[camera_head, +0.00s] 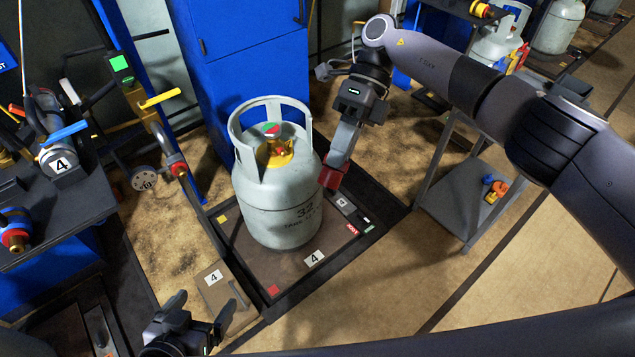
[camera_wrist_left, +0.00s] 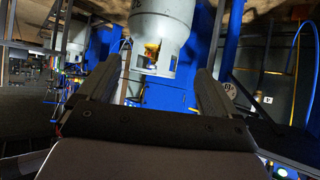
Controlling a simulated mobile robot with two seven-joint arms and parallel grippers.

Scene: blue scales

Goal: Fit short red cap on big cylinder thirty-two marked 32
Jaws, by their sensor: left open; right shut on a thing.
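The big grey cylinder marked 32 (camera_head: 275,205) stands upright on the dark scale platform (camera_head: 300,270). A yellow and red valve (camera_head: 277,152) sits inside its open top collar. My right gripper (camera_head: 334,172) points down just right of the cylinder, shut on a short red cap (camera_head: 330,178). My left gripper (camera_head: 200,318) is open and empty at the lower left, apart from the cylinder. The left wrist view shows the cylinder (camera_wrist_left: 160,38) upside down beyond the open fingers.
A blue cabinet (camera_head: 240,60) stands behind the cylinder. A grey trolley (camera_head: 465,205) with small coloured parts is at the right. At the left are a dark bench (camera_head: 70,215) and a filling arm with a yellow handle (camera_head: 160,97). Floor is clear at the lower right.

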